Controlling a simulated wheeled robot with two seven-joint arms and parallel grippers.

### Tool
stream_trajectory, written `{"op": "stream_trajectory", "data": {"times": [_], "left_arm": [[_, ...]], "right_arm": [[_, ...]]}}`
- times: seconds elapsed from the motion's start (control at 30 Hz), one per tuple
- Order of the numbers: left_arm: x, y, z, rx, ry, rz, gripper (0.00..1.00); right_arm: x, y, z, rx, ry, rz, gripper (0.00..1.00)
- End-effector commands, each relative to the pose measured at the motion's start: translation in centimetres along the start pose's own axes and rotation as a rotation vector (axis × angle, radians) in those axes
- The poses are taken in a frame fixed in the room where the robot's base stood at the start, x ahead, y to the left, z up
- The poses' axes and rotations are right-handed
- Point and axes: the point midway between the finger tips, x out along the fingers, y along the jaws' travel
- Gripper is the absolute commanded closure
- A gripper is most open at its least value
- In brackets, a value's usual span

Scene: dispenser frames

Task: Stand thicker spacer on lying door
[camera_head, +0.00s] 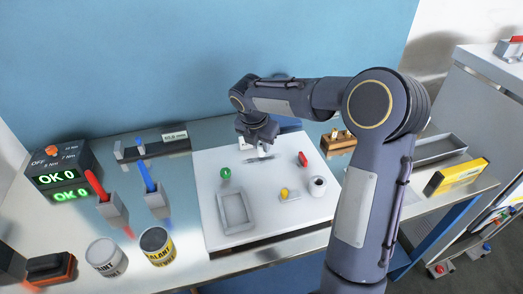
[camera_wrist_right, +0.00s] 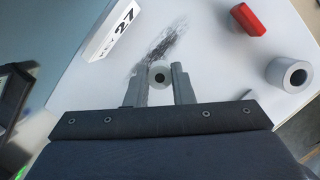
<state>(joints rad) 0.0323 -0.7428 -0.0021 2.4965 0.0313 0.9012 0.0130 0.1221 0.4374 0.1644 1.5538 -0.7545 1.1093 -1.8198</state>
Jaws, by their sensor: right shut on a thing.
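The door is a white panel (camera_head: 275,226) lying flat on the bench, also in the wrist view (camera_wrist_right: 215,60). My right gripper (camera_head: 260,146) is over its far part. In the wrist view its two fingers (camera_wrist_right: 163,85) are shut on a pale round spacer (camera_wrist_right: 160,70) with a dark hole. The arm and gripper mostly hide this spacer in the head view. I cannot tell whether it touches the door. Another pale cylinder with a hole (camera_head: 318,187) stands on the door's right side, larger in the wrist view (camera_wrist_right: 289,75). My left gripper is not in view.
A grey tray (camera_head: 221,213), green knob (camera_head: 225,173), yellow knob piece (camera_head: 284,192) and red piece (camera_head: 303,158) are on the door. A dark smudge (camera_wrist_right: 165,42) marks it near a "KEY 27" block (camera_wrist_right: 112,34).

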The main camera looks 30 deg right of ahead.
Motion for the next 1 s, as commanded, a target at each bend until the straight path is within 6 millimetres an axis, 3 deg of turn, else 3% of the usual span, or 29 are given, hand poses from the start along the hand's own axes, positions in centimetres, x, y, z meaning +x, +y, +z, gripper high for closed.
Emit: {"op": "stream_trajectory", "data": {"times": [0.23, 0.63, 0.67, 0.8, 1.0], "left_arm": [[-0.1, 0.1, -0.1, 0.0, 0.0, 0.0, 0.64], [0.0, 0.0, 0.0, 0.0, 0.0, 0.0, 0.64], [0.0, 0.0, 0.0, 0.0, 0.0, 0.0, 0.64], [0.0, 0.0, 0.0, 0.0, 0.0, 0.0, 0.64], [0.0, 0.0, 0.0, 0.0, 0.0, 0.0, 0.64]], "right_arm": [[3.4, -0.1, -0.5, -0.001, 0.002, -0.001, 1.0], [4.0, -0.1, -0.7, 0.001, 0.001, 0.0, 1.0], [4.0, -0.1, -0.7, 0.001, 0.001, 0.0, 0.77], [3.9, -0.1, -0.7, 0.001, 0.001, 0.0, 0.59], [3.9, -0.1, -0.7, 0.001, 0.001, 0.0, 0.57]]}}
